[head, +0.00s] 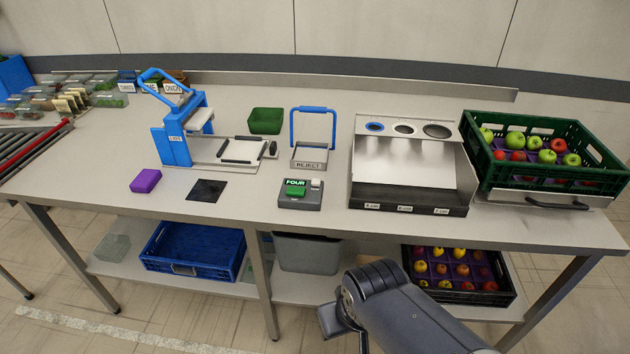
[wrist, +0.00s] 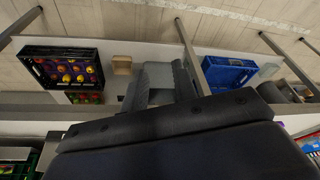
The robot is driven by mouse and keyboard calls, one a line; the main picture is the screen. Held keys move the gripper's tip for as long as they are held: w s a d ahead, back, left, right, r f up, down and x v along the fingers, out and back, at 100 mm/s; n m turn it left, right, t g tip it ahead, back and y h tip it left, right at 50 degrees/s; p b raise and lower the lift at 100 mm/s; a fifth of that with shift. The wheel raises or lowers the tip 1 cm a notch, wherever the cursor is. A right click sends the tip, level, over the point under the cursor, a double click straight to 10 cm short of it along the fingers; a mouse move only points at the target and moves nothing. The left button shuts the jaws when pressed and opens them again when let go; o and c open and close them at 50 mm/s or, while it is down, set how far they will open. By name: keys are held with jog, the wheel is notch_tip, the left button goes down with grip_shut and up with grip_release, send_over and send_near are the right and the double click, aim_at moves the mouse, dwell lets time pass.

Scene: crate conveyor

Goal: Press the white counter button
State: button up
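The white counter button (head: 316,183) is a small pale key at the back right of a grey counter box (head: 300,202) on the table. The box also has a green display reading FOUR (head: 295,182) and a larger green button (head: 296,191). My gripper (wrist: 161,78) shows in the wrist view as two grey fingers standing apart, with nothing seen held between them. In the head view, my arm is low in front of the table, well apart from the counter box. The fingertips are not clear there. The white button is not visible in the wrist view.
Near the box are a REJECT stand (head: 310,165) with a blue handle, a dark square plate (head: 207,190), a purple block (head: 146,181) and a metal chute (head: 408,160). A green apple crate (head: 545,184) stands right. The table's front edge lies between my arm and the box.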

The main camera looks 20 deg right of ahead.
grip_shut()
dwell(0.6)
